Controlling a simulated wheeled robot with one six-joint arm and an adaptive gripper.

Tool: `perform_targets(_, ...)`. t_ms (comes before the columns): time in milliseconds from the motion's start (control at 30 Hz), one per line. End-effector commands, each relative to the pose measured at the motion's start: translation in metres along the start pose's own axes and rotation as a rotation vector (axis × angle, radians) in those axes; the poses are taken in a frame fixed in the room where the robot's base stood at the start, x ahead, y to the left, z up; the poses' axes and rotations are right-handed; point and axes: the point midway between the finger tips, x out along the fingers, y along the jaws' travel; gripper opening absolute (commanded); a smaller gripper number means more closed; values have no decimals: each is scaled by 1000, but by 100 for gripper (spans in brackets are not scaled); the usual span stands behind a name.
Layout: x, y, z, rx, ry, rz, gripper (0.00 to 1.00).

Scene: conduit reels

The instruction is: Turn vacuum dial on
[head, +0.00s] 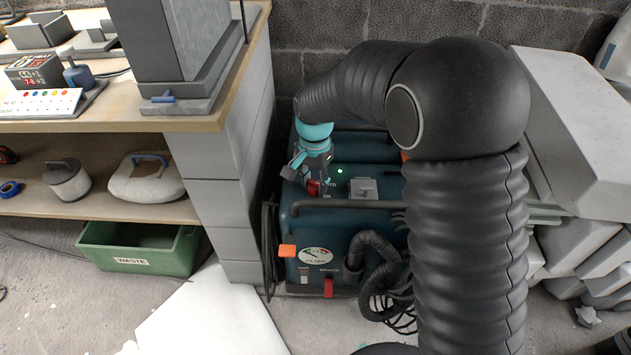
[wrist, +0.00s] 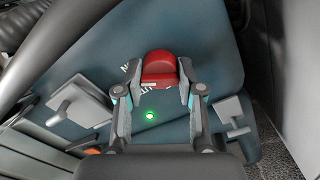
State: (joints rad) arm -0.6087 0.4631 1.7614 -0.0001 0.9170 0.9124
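The vacuum (head: 345,225) is a dark teal box on the floor between the shelf unit and the wall. Its red dial (head: 314,187) is on top, by white lettering that reads "ON" and a partly hidden word. The dial also shows in the wrist view (wrist: 158,66), with lettering partly covered by my fingers. My gripper (head: 311,172) points down over the dial. In the wrist view its parted fingers (wrist: 160,76) straddle the dial, one on each side, very close to it. Firm contact is not visible. A green light (head: 340,171) glows beside the dial.
A grey latch (head: 364,189) and a dark handle bar (head: 345,205) are near the dial. A black hose (head: 378,262) hangs at the vacuum's front. The workbench (head: 225,75) stands close on the left. Grey stacked blocks (head: 585,150) are on the right.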

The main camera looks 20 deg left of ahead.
Motion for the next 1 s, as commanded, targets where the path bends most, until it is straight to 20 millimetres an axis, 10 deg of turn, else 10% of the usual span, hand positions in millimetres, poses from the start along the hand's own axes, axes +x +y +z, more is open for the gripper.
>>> perform_targets(100,0,0,0,0,-1,0,63)
perform_targets(533,-10,0,0,-1,2,-2,63)
perform_targets(1000,-95,0,-1,0,2,-2,63)
